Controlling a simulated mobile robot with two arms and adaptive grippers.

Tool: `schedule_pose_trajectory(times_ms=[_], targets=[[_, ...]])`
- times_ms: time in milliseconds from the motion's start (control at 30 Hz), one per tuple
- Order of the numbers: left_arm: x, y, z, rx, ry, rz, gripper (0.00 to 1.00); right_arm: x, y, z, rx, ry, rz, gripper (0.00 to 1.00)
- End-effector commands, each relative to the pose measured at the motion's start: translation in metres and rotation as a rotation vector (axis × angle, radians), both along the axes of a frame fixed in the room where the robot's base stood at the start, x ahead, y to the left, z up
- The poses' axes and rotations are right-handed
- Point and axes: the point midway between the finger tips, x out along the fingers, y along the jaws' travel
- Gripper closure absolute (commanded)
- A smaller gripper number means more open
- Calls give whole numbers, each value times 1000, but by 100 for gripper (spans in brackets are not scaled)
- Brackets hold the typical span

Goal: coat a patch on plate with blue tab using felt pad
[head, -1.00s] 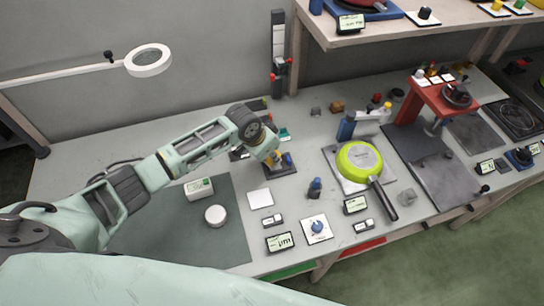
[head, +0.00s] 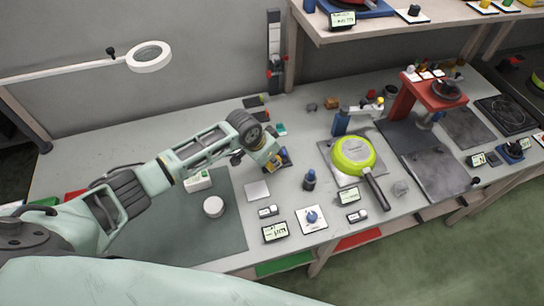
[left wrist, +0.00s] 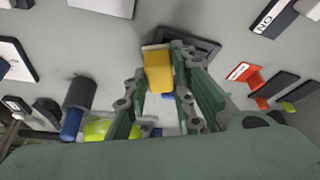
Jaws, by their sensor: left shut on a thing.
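My left gripper (head: 274,160) is above the table beside a small dark tray (head: 286,153). In the left wrist view its fingers (left wrist: 165,85) are shut on a yellow block (left wrist: 158,72) with a pale edge. The block may be the felt pad; its underside is hidden. The dark tray (left wrist: 200,48) shows just behind the block. A small pale square plate (head: 257,190) lies in front of the gripper; I cannot make out a blue tab on it. A small blue piece (left wrist: 168,96) shows below the block, partly hidden. My right gripper is not in view.
A white round jar (head: 213,207) and a white labelled box (head: 198,181) stand on the dark green mat. The back left of the table is clear.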

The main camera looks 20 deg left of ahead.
Motion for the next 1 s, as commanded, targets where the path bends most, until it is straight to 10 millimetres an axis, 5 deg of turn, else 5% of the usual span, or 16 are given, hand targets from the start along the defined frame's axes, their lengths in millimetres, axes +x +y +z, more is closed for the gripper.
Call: schedule_pose_trajectory(times_ms=[100,533,1000], targets=[[1,1,25,-1,-3,0,98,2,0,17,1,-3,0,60],[4,3,61,-1,-1,9,98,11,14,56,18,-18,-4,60],[9,5,79,0,-1,12,98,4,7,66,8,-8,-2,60]])
